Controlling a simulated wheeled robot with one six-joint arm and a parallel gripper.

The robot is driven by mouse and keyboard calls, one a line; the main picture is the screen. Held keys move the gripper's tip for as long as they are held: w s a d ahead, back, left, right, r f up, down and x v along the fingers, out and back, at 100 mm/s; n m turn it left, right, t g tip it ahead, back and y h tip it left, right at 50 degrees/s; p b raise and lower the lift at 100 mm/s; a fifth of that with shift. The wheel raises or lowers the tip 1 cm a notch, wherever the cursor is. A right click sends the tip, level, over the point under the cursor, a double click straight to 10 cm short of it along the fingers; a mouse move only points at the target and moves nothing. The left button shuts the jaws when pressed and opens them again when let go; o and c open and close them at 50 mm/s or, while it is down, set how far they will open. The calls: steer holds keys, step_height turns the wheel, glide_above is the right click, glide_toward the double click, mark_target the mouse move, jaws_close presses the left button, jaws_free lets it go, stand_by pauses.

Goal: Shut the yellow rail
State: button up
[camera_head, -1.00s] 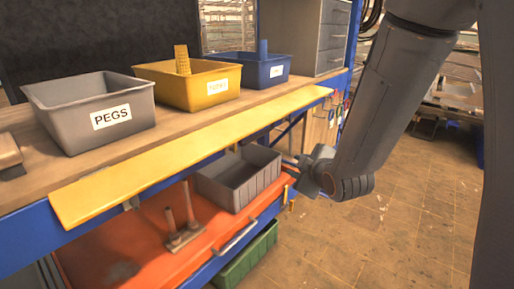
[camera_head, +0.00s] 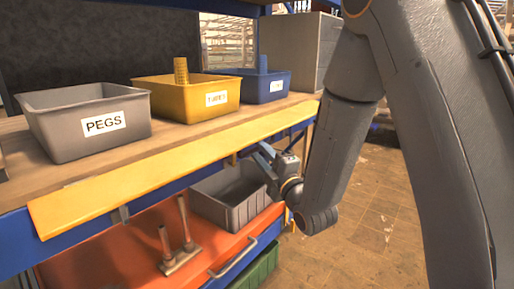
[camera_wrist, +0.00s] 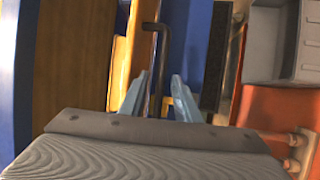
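The yellow rail (camera_head: 150,172) is a long flat strip along the front edge of the workbench, sloping outward. My gripper (camera_head: 252,155) is just under the right part of this rail, above the grey bin, and small in the head view. In the wrist view my gripper (camera_wrist: 158,98) shows two pale blue fingers standing apart. A thin dark bent rod (camera_wrist: 152,62) runs between them; I cannot tell whether they touch it. A yellow strip (camera_wrist: 121,60), likely the rail, stands just left of the fingers.
A pulled-out orange drawer (camera_head: 105,245) below holds a grey bin (camera_head: 228,205) and a metal stand with two posts (camera_head: 178,255). On the bench stand a grey PEGS bin (camera_head: 85,125), a yellow bin (camera_head: 185,98) and a blue bin (camera_head: 255,85). The floor at right is open.

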steer(key=shift+x, duration=1.15)
jaws_close()
steer(key=shift+r+p, duration=0.1)
steer(key=shift+p, duration=0.25)
